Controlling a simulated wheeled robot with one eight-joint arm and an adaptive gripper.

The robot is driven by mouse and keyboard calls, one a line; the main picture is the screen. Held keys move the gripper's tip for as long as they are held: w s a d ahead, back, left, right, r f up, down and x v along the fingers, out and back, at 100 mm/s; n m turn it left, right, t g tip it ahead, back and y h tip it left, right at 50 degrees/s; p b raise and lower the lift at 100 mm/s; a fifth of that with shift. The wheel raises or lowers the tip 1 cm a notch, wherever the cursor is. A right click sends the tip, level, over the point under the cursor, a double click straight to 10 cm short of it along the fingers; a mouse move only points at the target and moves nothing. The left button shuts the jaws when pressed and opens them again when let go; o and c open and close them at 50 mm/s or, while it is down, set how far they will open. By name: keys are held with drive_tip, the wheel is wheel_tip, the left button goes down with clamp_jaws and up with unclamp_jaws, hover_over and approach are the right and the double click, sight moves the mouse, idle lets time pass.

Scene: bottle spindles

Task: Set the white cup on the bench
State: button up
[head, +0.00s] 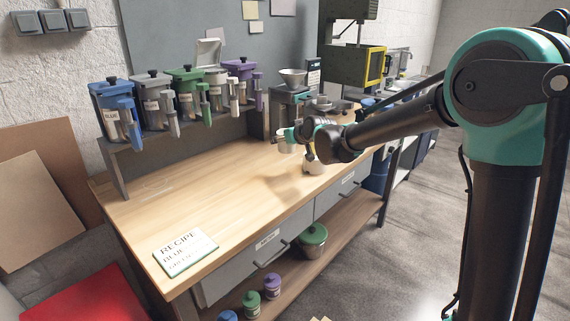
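The bench (215,205) is a light wooden top running from the front left to the back middle. My arm reaches in from the right. My gripper (288,135) is small in view above the back part of the bench, its teal fingers pointing left. A small white cup (286,148) is at the fingertips, and the gripper looks closed around it. The cup appears upright and clear of the wood, with a soft shadow on the bench below. My wrist hides part of the bench behind it.
A shelf of lidded dispensers, blue (104,97), green (184,80) and purple (240,70) among them, lines the bench's back. A recipe card (185,251) lies at the front left. The middle bench is clear.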

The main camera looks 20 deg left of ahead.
sight(282, 171)
wheel_tip(282, 171, down, 10)
drive_tip(key=shift+s+a, duration=0.1)
idle(0.4)
drive_tip(key=shift+f, duration=0.1)
drive_tip(key=o, duration=1.3)
drive_tip(key=shift+c, duration=0.2)
drive_tip(key=shift+s+d+r, duration=0.15)
drive_tip(key=shift+d+r, duration=0.05)
drive_tip(key=shift+r, duration=0.05)
drive_tip(key=v, duration=1.1)
drive_tip(key=shift+s+d+r, duration=0.15)
